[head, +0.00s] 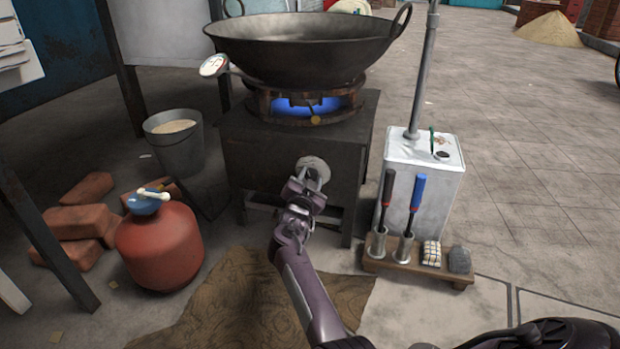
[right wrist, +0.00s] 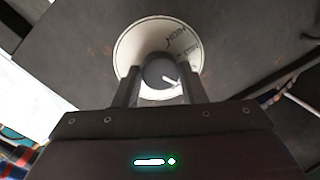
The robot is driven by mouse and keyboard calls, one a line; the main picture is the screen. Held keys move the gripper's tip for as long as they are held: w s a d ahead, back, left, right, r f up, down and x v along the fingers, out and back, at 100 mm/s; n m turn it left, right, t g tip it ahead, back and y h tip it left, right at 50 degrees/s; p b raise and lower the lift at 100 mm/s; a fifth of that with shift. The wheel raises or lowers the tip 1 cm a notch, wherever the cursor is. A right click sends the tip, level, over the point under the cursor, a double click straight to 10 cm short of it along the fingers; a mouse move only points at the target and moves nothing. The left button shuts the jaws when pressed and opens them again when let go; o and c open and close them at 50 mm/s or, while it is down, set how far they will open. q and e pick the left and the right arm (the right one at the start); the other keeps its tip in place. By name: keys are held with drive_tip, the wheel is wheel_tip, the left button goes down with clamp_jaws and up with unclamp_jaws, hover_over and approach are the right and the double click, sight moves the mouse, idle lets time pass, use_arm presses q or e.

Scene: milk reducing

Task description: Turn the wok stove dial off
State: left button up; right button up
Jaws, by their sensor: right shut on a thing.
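The wok stove (head: 290,150) is a dark metal box with a blue flame (head: 312,104) burning under the big wok (head: 305,50). The round dial (head: 314,166) is on the stove's front face. My right gripper (head: 308,182) reaches up to it from below. In the right wrist view, its two fingers (right wrist: 158,88) are shut on the knob of the dial. The dial's pale disc (right wrist: 158,42) shows around the knob, with lettering at its upper right that includes a word like "HIGH". A white pointer mark shows on the knob. My left gripper is not in view.
A red gas cylinder (head: 160,245) and bricks (head: 75,225) lie left of the stove, near a bucket (head: 176,140). A white canister (head: 425,165) and a wooden rack (head: 420,267) with two handled tools stand to the right. A brown mat (head: 235,305) lies in front.

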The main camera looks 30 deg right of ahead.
drive_tip(key=shift+m, duration=2.3)
drive_tip(key=o, duration=1)
drive_tip(key=shift+f, duration=0.1)
